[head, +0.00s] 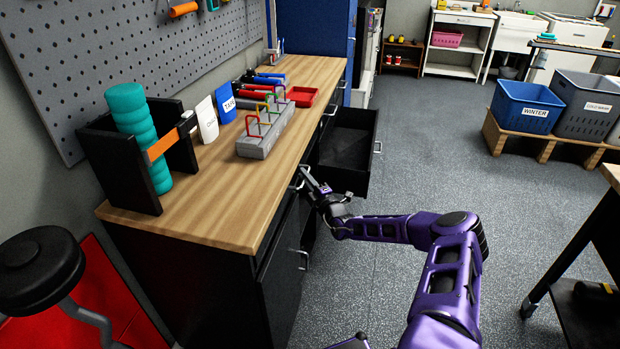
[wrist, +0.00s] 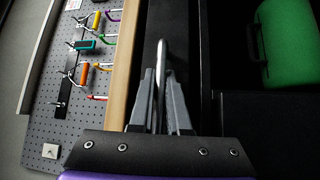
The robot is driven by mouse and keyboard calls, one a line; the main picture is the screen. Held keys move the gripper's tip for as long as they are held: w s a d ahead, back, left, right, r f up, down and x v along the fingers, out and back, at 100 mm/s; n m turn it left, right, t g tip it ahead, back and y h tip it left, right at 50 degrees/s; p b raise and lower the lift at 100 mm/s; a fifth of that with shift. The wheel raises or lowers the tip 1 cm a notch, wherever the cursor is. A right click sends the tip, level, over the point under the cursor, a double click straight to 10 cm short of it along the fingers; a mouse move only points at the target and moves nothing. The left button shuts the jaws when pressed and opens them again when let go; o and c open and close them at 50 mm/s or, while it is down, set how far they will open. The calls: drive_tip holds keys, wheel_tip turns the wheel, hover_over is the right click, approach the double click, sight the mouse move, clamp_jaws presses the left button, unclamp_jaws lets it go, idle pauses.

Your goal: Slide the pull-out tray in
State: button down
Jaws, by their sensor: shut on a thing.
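My gripper (head: 308,180) is at the front of the black workbench cabinet. In the wrist view its fingers (wrist: 161,100) are closed around an upright-looking metal bar handle (wrist: 162,57). The handle lies beside the bench top's wooden edge, against a dark front. In the head view a black drawer (head: 345,148) stands pulled out farther along the bench, beyond my gripper, and looks empty. I cannot tell which part is the pull-out tray or how far the part behind the gripped handle is out; my arm and the bench edge hide it.
A second handle (head: 304,260) sits lower on the cabinet. A green object (wrist: 290,45) shows at the right in the wrist view. The bench top (head: 225,205) bears a grey block with colored hooks (head: 265,138). Floor (head: 440,160) right of the bench is clear; a dark table (head: 590,240) stands farther right.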

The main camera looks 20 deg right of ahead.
drive_tip(key=shift+w+a+r, duration=0.1)
drive_tip(key=shift+a, duration=0.15)
drive_tip(key=c, duration=0.9)
unclamp_jaws()
drive_tip(key=shift+f, duration=0.2)
drive_tip(key=v, duration=1.7)
drive_tip(key=shift+s+d+p, duration=0.2)
drive_tip(key=shift+p, duration=0.25)
drive_tip(key=shift+w+r, duration=0.1)
drive_tip(key=shift+r, duration=0.1)
